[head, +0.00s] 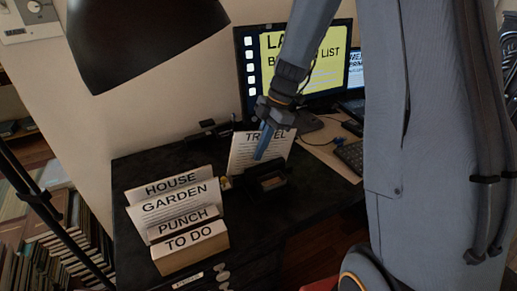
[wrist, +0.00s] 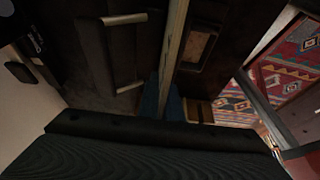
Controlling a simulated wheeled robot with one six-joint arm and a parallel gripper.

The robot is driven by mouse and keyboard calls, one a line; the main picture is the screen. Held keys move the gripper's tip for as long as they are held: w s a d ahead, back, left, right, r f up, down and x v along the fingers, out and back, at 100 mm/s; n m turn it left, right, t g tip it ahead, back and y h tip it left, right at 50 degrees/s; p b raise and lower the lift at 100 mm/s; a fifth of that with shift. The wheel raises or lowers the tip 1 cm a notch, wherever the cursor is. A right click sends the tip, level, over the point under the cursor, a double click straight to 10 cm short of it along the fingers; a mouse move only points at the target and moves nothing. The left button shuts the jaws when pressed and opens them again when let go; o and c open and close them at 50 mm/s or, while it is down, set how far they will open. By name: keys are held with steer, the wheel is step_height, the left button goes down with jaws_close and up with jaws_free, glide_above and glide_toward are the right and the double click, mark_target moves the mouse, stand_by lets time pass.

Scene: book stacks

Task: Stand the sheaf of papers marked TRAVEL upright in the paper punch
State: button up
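The white sheaf marked TRAVEL (head: 246,152) stands roughly upright, slightly tilted, on the black desk in the head view. My gripper (head: 264,143) comes down from above with its blue fingers over the sheaf's face and top edge. In the wrist view the sheaf (wrist: 172,50) shows edge-on as a thin pale strip between the blue fingertips (wrist: 162,106), which close on it. A black device (head: 270,182), apparently the paper punch, sits at the sheaf's lower right. I cannot tell whether the sheaf's bottom edge is in a slot.
A "TO DO" box (head: 190,253) at the front left holds cards marked HOUSE, GARDEN and PUNCH. Another small black device (head: 208,132) lies behind. A monitor (head: 300,60) and keyboard (head: 350,155) are at the back right. A black lamp shade (head: 140,40) hangs over the left.

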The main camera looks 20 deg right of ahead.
steer(key=o, duration=0.3)
steer(key=shift+s+f, duration=0.1)
steer(key=shift+f, duration=0.15)
steer(key=shift+o, duration=0.8)
steer(key=shift+r, duration=0.1)
steer(key=shift+r, duration=0.1)
steer(key=b+v, duration=0.1)
steer(key=v, duration=0.6)
steer(key=shift+d+r, duration=0.15)
steer(key=shift+r, duration=0.1)
